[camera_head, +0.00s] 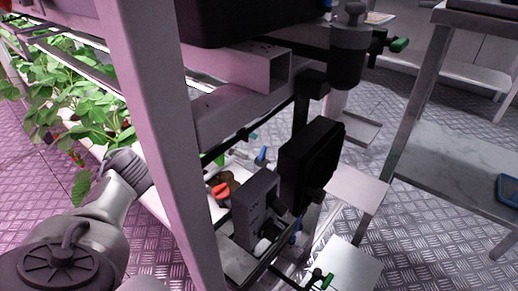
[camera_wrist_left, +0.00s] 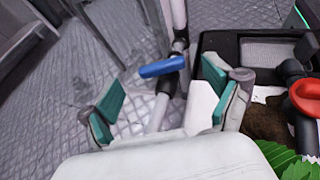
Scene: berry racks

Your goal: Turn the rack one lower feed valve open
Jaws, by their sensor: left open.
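In the left wrist view a blue valve handle (camera_wrist_left: 162,67) lies crosswise to its dark and white pipe, beyond my fingertips. My left gripper (camera_wrist_left: 160,98) is open and empty, its teal pads on either side of the pipe, apart from the handle. In the head view my left arm comes in at lower left; its gripper end (camera_head: 128,170) is beside the rack post, fingers not clear. A blue handle (camera_head: 262,155) and a red-orange handle (camera_head: 220,191) show low inside the rack. A red handle (camera_wrist_left: 306,96) is at right in the wrist view. My right gripper is not in view.
The thick rack post (camera_head: 165,130) stands just right of my left arm. Leafy plants (camera_head: 75,95) fill the trough at left. Dark boxes (camera_head: 310,160) hang on the rack's end. Green handles (camera_head: 399,45) stick out at upper right. A bench (camera_head: 450,160) stands at right, with metal floor between.

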